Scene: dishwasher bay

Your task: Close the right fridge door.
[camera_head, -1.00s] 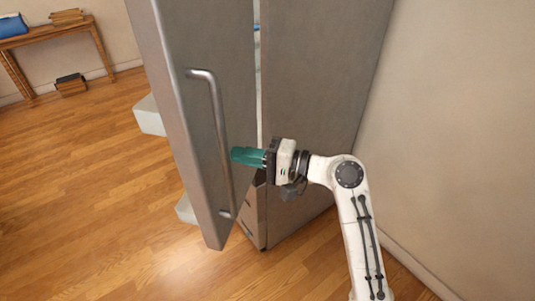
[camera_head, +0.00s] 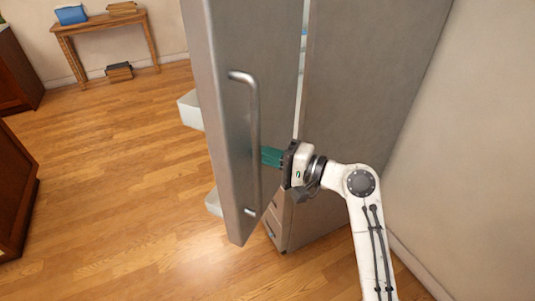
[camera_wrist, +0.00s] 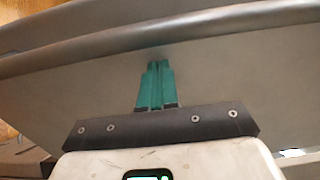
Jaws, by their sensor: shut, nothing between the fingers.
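The right fridge door (camera_head: 222,110) stands open in the head view, its grey metal face turned toward my arm. A long vertical handle (camera_head: 254,140) is fixed to that face. My gripper (camera_head: 264,156) is right of the handle, its teal fingers shut and empty and pointing at the door face. In the wrist view, the shut fingers (camera_wrist: 156,66) meet or nearly meet the door face (camera_wrist: 95,90), just below the handle bar (camera_wrist: 200,27). I cannot tell whether they touch. The fridge body (camera_head: 355,110) stands behind the door, with a narrow gap showing its inside.
White door bins (camera_head: 190,110) stick out from the door's far side. A wall (camera_head: 470,150) is close on the right. Brown cabinets (camera_head: 14,190) stand at the left edge, and a wooden table (camera_head: 105,24) is at the back left. Wood floor between them is clear.

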